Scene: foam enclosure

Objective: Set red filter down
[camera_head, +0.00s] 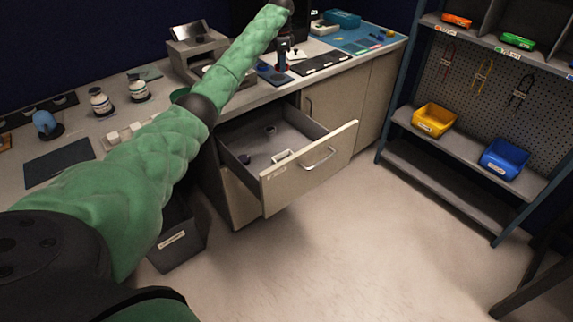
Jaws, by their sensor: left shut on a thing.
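My left arm, in a green cover, reaches from the lower left up over the counter (258,97). My left gripper (284,50) is small, dark and pointed down near the top middle, at the back part of the counter. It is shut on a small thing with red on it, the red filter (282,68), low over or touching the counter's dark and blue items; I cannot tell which. The fingers and the filter's shape are hard to make out. My right gripper is not in view.
An open drawer (308,180) juts out below the counter. A dark bin (178,240) stands on the floor, partly behind my arm. A blue mat (355,38) lies on the counter's far end. A shelf rack at right holds yellow (433,119) and blue (504,158) bins.

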